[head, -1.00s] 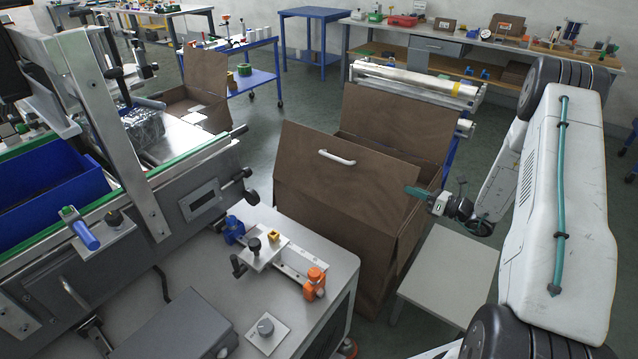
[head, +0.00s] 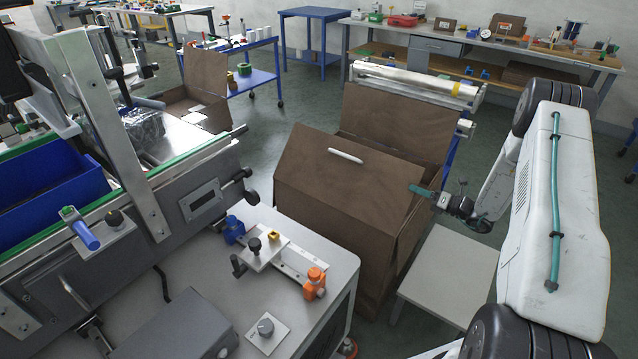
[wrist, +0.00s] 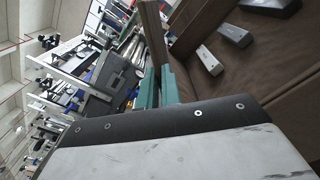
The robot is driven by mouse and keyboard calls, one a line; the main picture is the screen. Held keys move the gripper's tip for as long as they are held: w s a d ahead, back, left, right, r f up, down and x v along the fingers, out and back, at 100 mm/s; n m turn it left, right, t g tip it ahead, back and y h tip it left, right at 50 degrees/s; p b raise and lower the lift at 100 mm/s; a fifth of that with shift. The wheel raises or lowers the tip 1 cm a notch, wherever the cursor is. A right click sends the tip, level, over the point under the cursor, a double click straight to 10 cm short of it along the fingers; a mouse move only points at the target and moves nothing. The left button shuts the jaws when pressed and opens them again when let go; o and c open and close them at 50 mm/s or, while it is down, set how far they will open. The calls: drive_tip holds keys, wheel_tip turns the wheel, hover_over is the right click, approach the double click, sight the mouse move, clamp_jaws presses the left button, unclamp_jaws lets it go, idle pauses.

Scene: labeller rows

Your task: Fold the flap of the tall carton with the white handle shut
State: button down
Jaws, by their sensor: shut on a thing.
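The tall brown carton (head: 325,225) stands beyond the grey machine table in the head view. Its front flap (head: 325,180), with the white handle (head: 345,156) near its top edge, rises from the front wall and leans back over the opening, not lying flat. My gripper (head: 418,190) is at the flap's right upper corner. In the wrist view its teal fingers (wrist: 158,88) are shut on the thin brown flap edge (wrist: 152,35). The carton's rear flap (head: 395,115) stands up behind. Part of the inside is hidden by the front flap.
A low pale table (head: 450,275) stands right of the carton, under my arm. The machine table (head: 300,225) with an orange clamp (head: 315,283) is close in front. A roller conveyor (head: 420,85) lies behind. Pale and grey blocks (wrist: 209,60) lie on brown board in the wrist view.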

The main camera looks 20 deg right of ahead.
drive_tip(key=shift+w+d+f+m, duration=0.2)
drive_tip(key=shift+d+f+m, duration=0.05)
drive_tip(key=shift+m, duration=0.05)
drive_tip(key=shift+f, duration=0.1)
drive_tip(key=shift+w+d+f+m, duration=0.25)
drive_tip(key=shift+d+f+m, duration=0.1)
drive_tip(key=shift+f+m, duration=0.1)
drive_tip(key=shift+w+d+f+m, duration=0.25)
drive_tip(key=shift+d+f+m, duration=0.1)
drive_tip(key=shift+f, duration=0.1)
drive_tip(key=c, duration=1.9)
unclamp_jaws()
drive_tip(key=shift+f, duration=0.1)
drive_tip(key=o, duration=0.4)
